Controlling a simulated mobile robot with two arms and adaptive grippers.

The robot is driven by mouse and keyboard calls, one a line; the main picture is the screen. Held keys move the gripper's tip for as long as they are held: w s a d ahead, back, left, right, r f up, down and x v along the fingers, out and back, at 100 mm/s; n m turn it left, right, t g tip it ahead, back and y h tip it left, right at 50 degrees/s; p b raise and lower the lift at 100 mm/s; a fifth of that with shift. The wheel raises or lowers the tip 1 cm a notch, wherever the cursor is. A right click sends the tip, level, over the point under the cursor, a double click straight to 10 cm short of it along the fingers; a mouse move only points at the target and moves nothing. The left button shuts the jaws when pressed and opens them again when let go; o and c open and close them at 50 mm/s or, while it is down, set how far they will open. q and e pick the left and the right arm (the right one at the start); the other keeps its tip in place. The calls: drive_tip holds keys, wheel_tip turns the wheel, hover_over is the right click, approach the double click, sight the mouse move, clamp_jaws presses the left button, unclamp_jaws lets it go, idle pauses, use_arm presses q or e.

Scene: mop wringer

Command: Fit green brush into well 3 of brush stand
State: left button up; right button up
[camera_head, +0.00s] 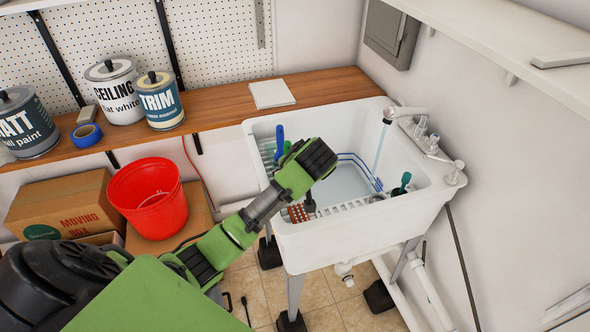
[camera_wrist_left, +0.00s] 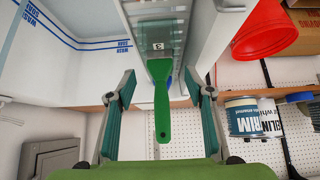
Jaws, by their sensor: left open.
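In the left wrist view, a green brush (camera_wrist_left: 162,105) has its handle pointing toward me, between the two fingers of my left gripper (camera_wrist_left: 161,80). The fingers are open, one on each side of the handle, with gaps visible. The brush's wide end meets a grey, partly see-through brush stand (camera_wrist_left: 158,12) bearing a small numbered label (camera_wrist_left: 158,46). I cannot tell how deep the brush sits. In the head view, my left wrist hangs over the left side of the white sink and hides most of the gripper and stand. My right gripper is not in view.
The white sink (camera_head: 340,232) holds an upright blue handle (camera_head: 279,140) at its left and a dark green handle (camera_head: 404,182) at its right. A faucet (camera_head: 405,112) stands at the back right. A red bucket (camera_head: 148,197) and paint cans (camera_head: 160,100) are to the left.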

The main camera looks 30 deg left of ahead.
use_arm(q)
drive_tip(key=v, duration=0.6)
drive_tip(key=shift+s+d, duration=0.1)
idle(0.4)
